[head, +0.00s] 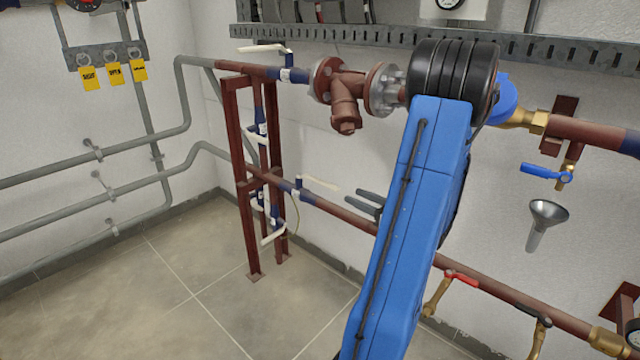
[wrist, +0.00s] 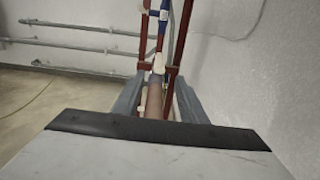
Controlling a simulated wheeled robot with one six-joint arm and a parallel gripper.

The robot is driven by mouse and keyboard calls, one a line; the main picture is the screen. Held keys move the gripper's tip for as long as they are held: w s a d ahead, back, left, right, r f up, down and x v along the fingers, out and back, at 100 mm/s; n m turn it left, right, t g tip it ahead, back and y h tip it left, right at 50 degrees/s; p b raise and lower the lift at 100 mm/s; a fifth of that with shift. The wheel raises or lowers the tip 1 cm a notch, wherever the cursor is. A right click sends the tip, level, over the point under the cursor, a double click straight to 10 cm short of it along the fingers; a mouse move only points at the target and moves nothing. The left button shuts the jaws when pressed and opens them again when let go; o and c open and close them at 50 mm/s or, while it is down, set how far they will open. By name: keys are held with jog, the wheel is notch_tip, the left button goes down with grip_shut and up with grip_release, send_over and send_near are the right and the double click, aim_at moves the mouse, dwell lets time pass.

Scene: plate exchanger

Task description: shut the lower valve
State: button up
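The lower pipe (head: 345,213) is dark red and carries a valve with a blue body (head: 296,188) and a long white lever (head: 320,184). The lever lies above the pipe and runs roughly along it. In the wrist view the white lever (wrist: 158,64) is foreshortened ahead, over the red pipe (wrist: 154,98). My gripper (head: 362,202) is to the right of the lever's free end, apart from it. In the wrist view my gripper (wrist: 160,82) has its two grey fingers spread, one each side of the pipe's line, with nothing held. My arm hides part of the pipe.
An upper pipe (head: 262,71) has another white lever (head: 262,48) and a flanged strainer (head: 343,92). A red frame (head: 240,165) stands left with more white-levered valves. A red-handled valve (head: 462,277) and funnel (head: 547,213) are right. The floor (head: 190,270) is clear.

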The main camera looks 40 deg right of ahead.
aim_at(323, 181)
jog(key=w, duration=0.5)
jog(key=w+a, duration=0.1)
jog(key=w, duration=0.9)
jog(key=shift+w+a, duration=0.15)
jog(key=shift+w, duration=0.15)
grip_shut()
